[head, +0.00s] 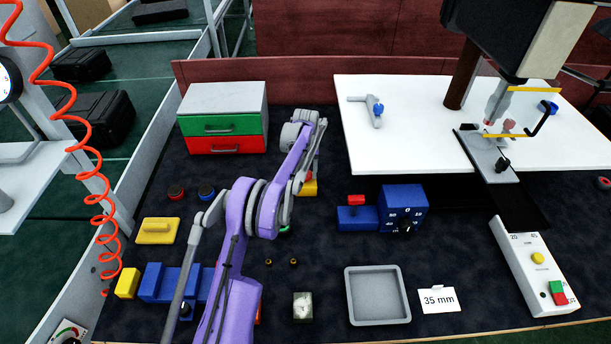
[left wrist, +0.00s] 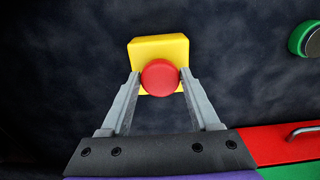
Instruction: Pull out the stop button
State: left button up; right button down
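The stop button is a round red cap (left wrist: 160,77) on a yellow box (left wrist: 158,48) in the left wrist view. My left gripper (left wrist: 160,78) is open, with one finger at each side of the red cap. The fingertips are very close to its edges; I cannot tell whether they touch it. In the head view my purple left arm reaches across the mat, with its fingers largely hidden. My right gripper is not in view.
A drawer cabinet with a green drawer (head: 222,125) and red drawer (head: 226,144) stands behind left. A blue box with a dial (head: 404,208) and a blue box with a red switch (head: 356,217) are to the right. A grey tray (head: 377,275) lies in front.

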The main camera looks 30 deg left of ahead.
aim_at(306, 174)
pick_arm(q)
jog(key=o, duration=0.5)
jog(key=shift+w+f, duration=0.1)
jog(key=shift+w, duration=0.05)
jog(key=shift+o, duration=0.2)
jog(key=shift+r, duration=0.2)
jog(key=shift+r+p, duration=1.05)
jog(key=shift+r, duration=2.35)
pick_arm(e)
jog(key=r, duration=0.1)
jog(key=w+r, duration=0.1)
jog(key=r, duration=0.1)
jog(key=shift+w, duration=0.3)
